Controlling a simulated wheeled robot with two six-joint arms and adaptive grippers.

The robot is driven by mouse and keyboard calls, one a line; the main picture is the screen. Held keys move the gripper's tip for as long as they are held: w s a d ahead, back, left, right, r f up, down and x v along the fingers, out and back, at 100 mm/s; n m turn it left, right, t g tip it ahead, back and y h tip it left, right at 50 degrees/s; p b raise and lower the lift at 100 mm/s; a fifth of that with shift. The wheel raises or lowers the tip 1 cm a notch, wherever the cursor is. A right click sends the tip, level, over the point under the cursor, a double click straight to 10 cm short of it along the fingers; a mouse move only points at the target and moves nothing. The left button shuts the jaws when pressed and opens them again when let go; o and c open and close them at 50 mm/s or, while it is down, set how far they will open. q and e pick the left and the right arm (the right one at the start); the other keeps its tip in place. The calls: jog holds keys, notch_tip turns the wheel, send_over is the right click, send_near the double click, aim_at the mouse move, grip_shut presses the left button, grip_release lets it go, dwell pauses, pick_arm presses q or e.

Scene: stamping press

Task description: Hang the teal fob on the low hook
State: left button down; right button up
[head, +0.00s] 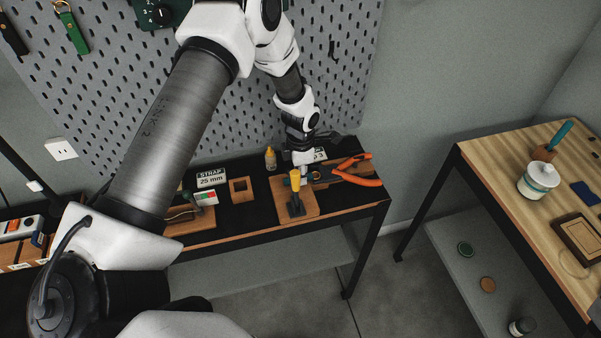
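I cannot make out a clearly teal fob. A green strap fob (72,32) with a brass ring hangs on the pegboard at the upper left, beside a dark fob (12,36). A small dark hook (332,49) with nothing visible on it sticks out of the pegboard right of my arm. My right gripper is not in view.
The black bench holds a wooden board (311,207), orange-handled pliers (358,178), a yellow-capped bottle (270,158), a wooden block (241,190) and a "STRAP 25 mm" sign (211,178). A wooden table (500,160) stands at the right, with open floor between.

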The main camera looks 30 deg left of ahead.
pick_arm(q)
jog(key=shift+s+d+r+p, duration=0.1)
jog(key=shift+r+p, duration=1.05)
jog(key=shift+r, duration=0.4)
jog(key=shift+r+p, duration=0.8)
jog(key=shift+r, duration=0.65)
